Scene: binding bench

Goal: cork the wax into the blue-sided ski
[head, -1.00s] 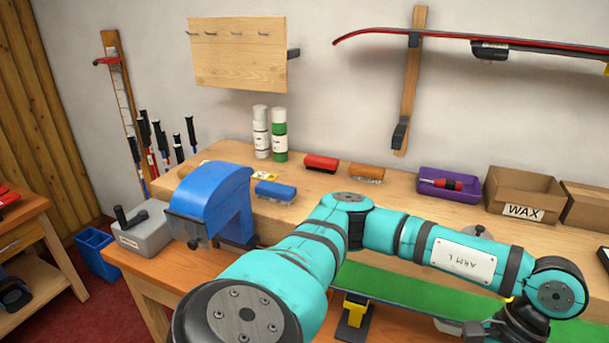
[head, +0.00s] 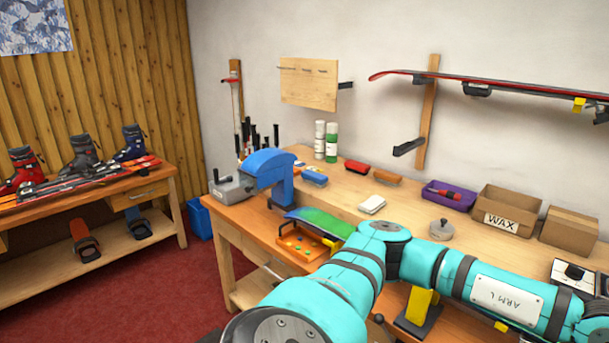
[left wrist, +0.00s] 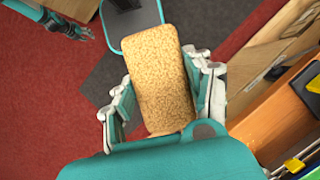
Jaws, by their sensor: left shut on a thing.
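A tan, grainy cork block (left wrist: 158,78) is gripped between the fingers of my left gripper (left wrist: 162,88) in the left wrist view, held over the floor. That gripper is out of the head view; only my left arm shows there. A ski with a green base (head: 325,222) lies over the bench, with a bluish edge at its visible end. My arm hides the rest of it. A teal arm end, seemingly my right gripper (left wrist: 84,32), shows small at the top left of the left wrist view; its fingers are unclear.
A blue vise-like clamp (head: 270,168) stands at the bench's left end. A purple tray (head: 448,196), a box marked WAX (head: 503,220) and a white block (head: 372,204) are on the bench. Ski boots (head: 80,152) stand on a left table. Red floor (head: 150,285) is open between.

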